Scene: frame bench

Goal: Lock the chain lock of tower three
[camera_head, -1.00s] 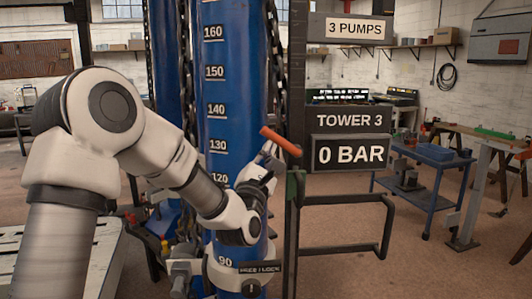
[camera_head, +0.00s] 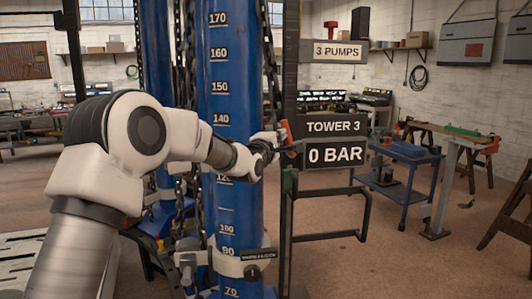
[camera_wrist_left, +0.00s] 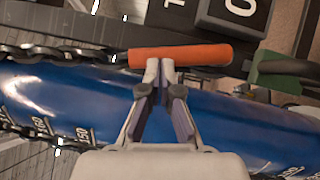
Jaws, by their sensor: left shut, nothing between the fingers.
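Tower three's blue column (camera_head: 222,95) carries white level marks, and black chain (camera_head: 270,55) hangs beside it. An orange handle (camera_head: 286,130) shows steeply tilted by the tower's dark post, left of the TOWER 3 sign. It lies lengthwise across the left wrist view (camera_wrist_left: 180,55). My left gripper (camera_head: 276,138) is at this handle. In the left wrist view its fingertips (camera_wrist_left: 160,68) are together at the handle's near edge, with nothing gripped; contact is unclear. My right gripper is not in view.
The TOWER 3 sign and 0 BAR display (camera_head: 331,155) are close right of the gripper. A green-jointed frame with a dark rail (camera_head: 330,236) stands below them.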

